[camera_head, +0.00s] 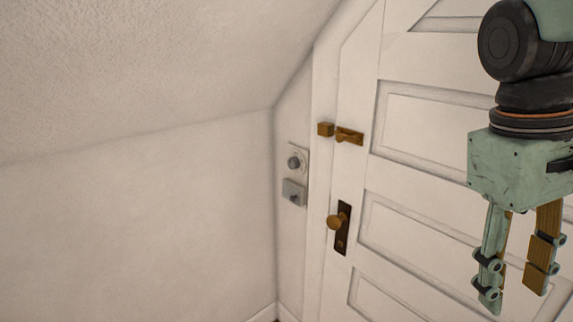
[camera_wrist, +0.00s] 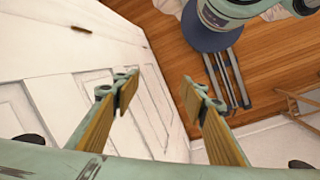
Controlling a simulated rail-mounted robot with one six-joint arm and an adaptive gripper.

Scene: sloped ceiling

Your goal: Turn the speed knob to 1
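A round grey knob (camera_head: 294,162) on a pale plate is mounted on the narrow wall left of the door. Just below it is a small grey box with a switch or knob (camera_head: 293,193). I cannot read any markings on either, so I cannot tell which is the speed knob or its setting. My gripper (camera_head: 516,290) hangs at the right, fingers pointing down, in front of the door and well apart from both controls. In the wrist view my gripper (camera_wrist: 158,85) has its two fingers spread with nothing between them.
A white panelled door (camera_head: 420,165) has a brass latch (camera_head: 348,136) and a brass doorknob (camera_head: 335,222). The sloped ceiling (camera_head: 140,70) comes down low at the left. The wrist view shows a wooden floor (camera_wrist: 180,60) and a wooden frame (camera_wrist: 298,103) at the right.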

